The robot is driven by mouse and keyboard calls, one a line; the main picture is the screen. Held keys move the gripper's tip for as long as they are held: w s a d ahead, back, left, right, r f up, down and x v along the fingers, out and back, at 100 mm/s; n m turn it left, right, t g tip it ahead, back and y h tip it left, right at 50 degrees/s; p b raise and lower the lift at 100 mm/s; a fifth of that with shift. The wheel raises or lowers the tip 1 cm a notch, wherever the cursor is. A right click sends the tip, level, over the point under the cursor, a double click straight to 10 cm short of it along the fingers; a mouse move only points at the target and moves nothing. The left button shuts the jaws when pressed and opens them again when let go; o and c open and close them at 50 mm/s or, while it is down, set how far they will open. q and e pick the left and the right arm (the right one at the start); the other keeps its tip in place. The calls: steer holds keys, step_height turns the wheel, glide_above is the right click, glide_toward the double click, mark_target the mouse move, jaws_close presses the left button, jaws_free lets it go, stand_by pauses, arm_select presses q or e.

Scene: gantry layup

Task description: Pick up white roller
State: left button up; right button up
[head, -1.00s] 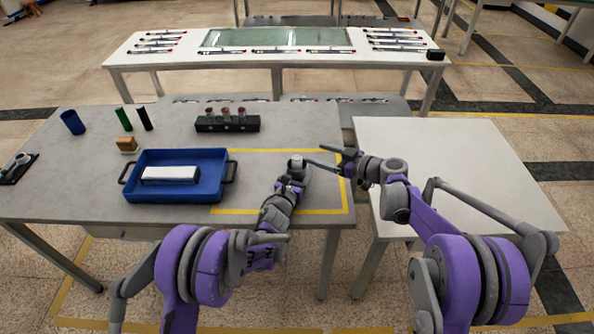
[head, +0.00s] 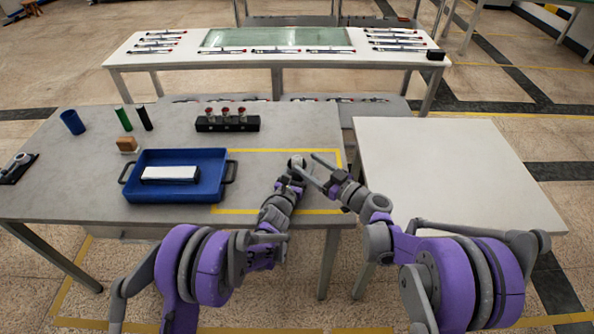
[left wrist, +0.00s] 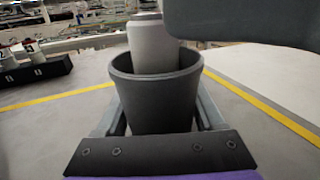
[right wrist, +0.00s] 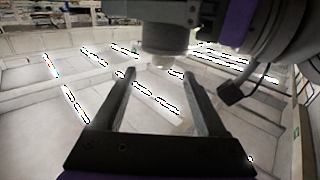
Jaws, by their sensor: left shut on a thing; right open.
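A pale grey-white cylinder, apparently the white roller (left wrist: 153,48), stands in a dark grey cup (left wrist: 155,95) in the left wrist view. Its pale top (head: 297,161) also shows in the head view, above the yellow-marked area. My left gripper (head: 291,180) is shut on the dark cup. My right gripper (head: 318,170) is open and empty, just right of the pale cylinder. In the right wrist view the open fingers (right wrist: 165,105) have nothing between them. One dark finger crosses the upper right of the left wrist view. The roller's lower part is hidden in the cup.
A blue tray (head: 215,158) with a white bar (head: 170,174) lies to the left. A black holder (head: 228,124) with several red-topped pieces stands behind. Blue (head: 72,122), green (head: 124,119) and black (head: 144,118) cylinders stand back left. The white table (head: 460,180) at right is clear.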

mark_target(301, 161)
steer(key=x, duration=0.5)
steer(key=shift+a+f, duration=0.2)
steer(key=shift+a, duration=0.05)
steer(key=shift+c, duration=0.3)
jaws_close()
stand_by(0.8)
